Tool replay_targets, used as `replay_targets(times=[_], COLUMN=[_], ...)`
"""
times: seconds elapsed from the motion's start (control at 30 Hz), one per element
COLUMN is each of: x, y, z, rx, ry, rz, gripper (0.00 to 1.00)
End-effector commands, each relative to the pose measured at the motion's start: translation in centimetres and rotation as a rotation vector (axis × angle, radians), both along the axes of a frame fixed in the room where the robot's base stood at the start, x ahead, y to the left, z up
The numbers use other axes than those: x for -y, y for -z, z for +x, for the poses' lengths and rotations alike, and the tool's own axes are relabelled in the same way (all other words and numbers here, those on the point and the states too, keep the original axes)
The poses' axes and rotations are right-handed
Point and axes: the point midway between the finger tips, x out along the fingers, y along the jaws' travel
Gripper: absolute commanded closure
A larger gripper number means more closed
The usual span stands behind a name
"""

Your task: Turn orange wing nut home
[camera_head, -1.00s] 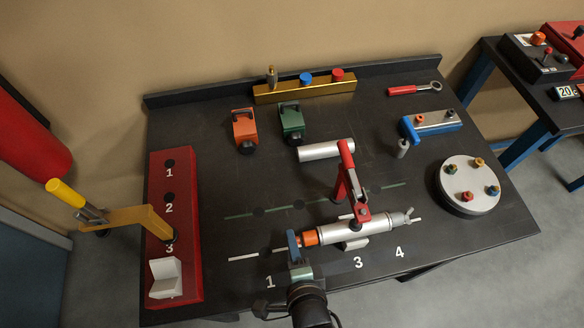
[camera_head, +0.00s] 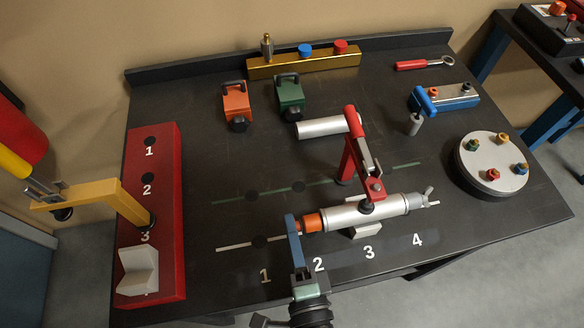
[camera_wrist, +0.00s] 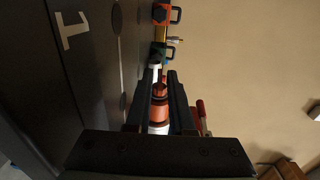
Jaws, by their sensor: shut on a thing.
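The silver cylinder (camera_head: 345,215) lies along the front row of the table, pinned by a red toggle clamp (camera_head: 362,165). An orange cap-like part (camera_head: 311,223) sits at its left end. My gripper (camera_head: 294,228) stands at that left end, its fingers around the orange wing nut, which they mostly hide in the head view. In the wrist view, my gripper (camera_wrist: 159,90) has its two dark fingers on either side of the orange part (camera_wrist: 159,92), with the silver body below it. The nut's wing angle cannot be made out. A grey wing nut (camera_head: 428,193) is at the cylinder's right end.
A red plate (camera_head: 165,230) with numbered holes, a yellow arm (camera_head: 95,195) and a white V-block (camera_head: 139,268) stands left. A second silver cylinder (camera_head: 322,128) and a round plate with coloured nuts (camera_head: 490,165) lie behind and right.

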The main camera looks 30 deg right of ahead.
Motion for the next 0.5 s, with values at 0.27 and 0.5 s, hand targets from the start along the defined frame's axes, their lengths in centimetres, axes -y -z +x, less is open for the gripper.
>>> replay_targets(times=[0.27, 0.5], x=[-0.42, -0.29], y=[-0.06, -0.05], z=[0.18, 0.13], rx=[0.001, 0.001], ry=[-0.009, -0.006], rz=[0.002, 0.002], gripper=[1.00, 0.58])
